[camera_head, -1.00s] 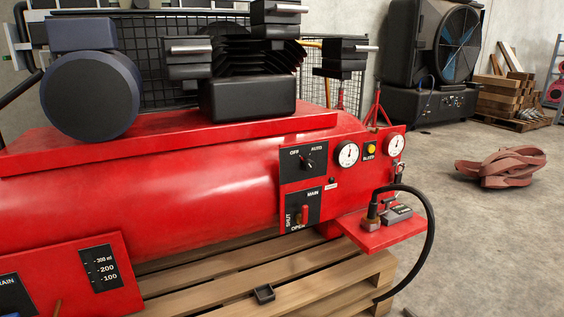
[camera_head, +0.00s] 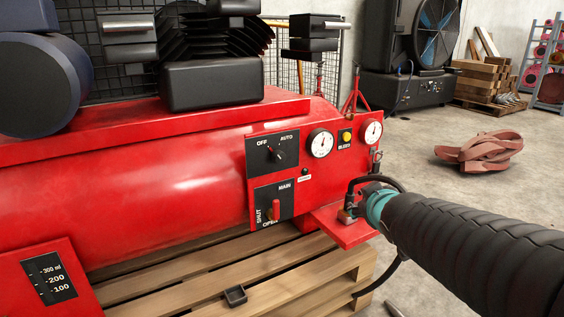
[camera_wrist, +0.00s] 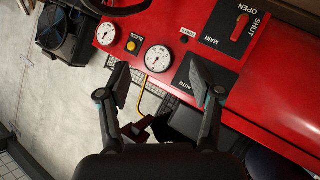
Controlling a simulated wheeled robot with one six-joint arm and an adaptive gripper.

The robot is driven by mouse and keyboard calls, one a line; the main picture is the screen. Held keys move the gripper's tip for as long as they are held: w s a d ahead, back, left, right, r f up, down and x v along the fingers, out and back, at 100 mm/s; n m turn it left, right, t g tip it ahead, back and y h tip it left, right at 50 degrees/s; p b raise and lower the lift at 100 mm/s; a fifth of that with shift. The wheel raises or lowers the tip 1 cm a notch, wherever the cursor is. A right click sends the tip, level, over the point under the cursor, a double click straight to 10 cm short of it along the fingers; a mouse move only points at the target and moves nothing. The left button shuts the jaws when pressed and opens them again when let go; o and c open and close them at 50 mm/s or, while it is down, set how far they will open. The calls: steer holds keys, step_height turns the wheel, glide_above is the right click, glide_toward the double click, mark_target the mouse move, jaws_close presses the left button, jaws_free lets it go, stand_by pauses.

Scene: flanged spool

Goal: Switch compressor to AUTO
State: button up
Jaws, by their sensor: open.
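The OFF/AUTO selector (camera_head: 275,153) is a black knob on a black plate on the red compressor (camera_head: 150,190) in the head view. Its exact pointing is too small to tell. In the wrist view the plate marked AUTO (camera_wrist: 187,85) shows beside the right finger, which hides part of it; the knob is not clearly visible there. My gripper (camera_wrist: 158,84) is open and empty, its two fingers spread in front of the panel. In the head view my black arm with a teal ring covers the lower right, and the fingers cannot be made out.
Below the selector is the MAIN valve plate with a red handle (camera_head: 274,209). Two gauges (camera_head: 320,143) and a yellow button (camera_head: 347,136) sit to its right. A red shelf (camera_head: 345,228) with a black hose juts out near my arm.

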steer(key=w+a+n+t+y, duration=0.25)
steer(key=w+a+n, duration=0.2)
steer(key=w, duration=0.35)
steer(key=n+y+b, duration=0.2)
steer(key=n+y, duration=0.4)
steer(key=y, duration=0.1)
glide_toward(281, 159)
steer(key=p+x, duration=0.1)
steer(key=x, duration=1)
steer(key=c, duration=1.1)
steer(key=shift+c, duration=0.2)
